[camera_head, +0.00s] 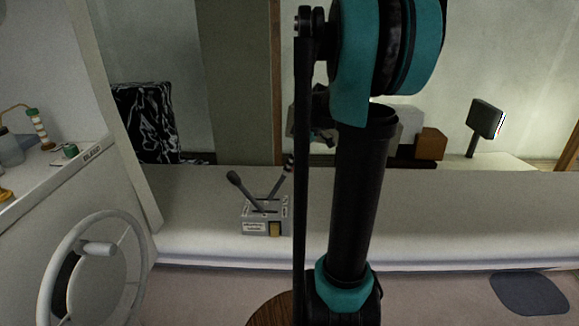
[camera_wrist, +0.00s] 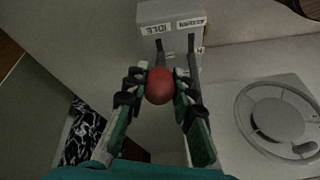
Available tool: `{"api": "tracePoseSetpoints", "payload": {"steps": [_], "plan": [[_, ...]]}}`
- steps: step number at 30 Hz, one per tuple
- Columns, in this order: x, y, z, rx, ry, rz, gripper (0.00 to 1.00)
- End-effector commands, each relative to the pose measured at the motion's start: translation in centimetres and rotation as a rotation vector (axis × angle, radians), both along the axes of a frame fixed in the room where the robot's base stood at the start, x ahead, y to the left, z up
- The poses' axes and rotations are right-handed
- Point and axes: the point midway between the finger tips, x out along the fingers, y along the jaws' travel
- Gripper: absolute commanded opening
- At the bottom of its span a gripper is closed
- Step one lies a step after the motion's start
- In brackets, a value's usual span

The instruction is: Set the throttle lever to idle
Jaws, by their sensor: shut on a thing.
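The grey control box (camera_head: 265,213) stands on the pale counter in the head view, with two levers rising from it. One lever (camera_head: 237,185) leans left and has a dark knob. The other lever (camera_head: 278,184) leans up and right toward my arm, and its top is partly hidden. In the wrist view, my gripper (camera_wrist: 159,87) is shut on a red round knob (camera_wrist: 159,86), with a finger on each side. The box's IDLE label (camera_wrist: 157,29) shows beyond the knob, beside a second label. The lever's shaft is mostly hidden behind the knob.
A white steering wheel (camera_head: 100,270) stands at the left, by a side counter (camera_head: 60,170) with small items. A small dark display (camera_head: 486,120) and a brown box (camera_head: 431,144) are at the back right. The counter right of my arm is clear.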

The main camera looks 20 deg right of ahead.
Motion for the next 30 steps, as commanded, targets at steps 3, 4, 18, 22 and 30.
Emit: {"api": "tracePoseSetpoints", "payload": {"steps": [3,4,18,22,30], "plan": [[-0.2,-0.4,-0.2,-0.01,0.004,-0.004,0.0],[-0.2,-0.4,-0.2,-0.01,0.004,-0.004,0.0],[-0.1,-0.2,-0.1,-0.005,0.002,-0.002,0.46],[-0.2,-0.5,0.6,-0.005,0.002,-0.002,0.46],[-0.8,-2.3,5.1,-0.005,0.002,-0.004,0.46]]}}
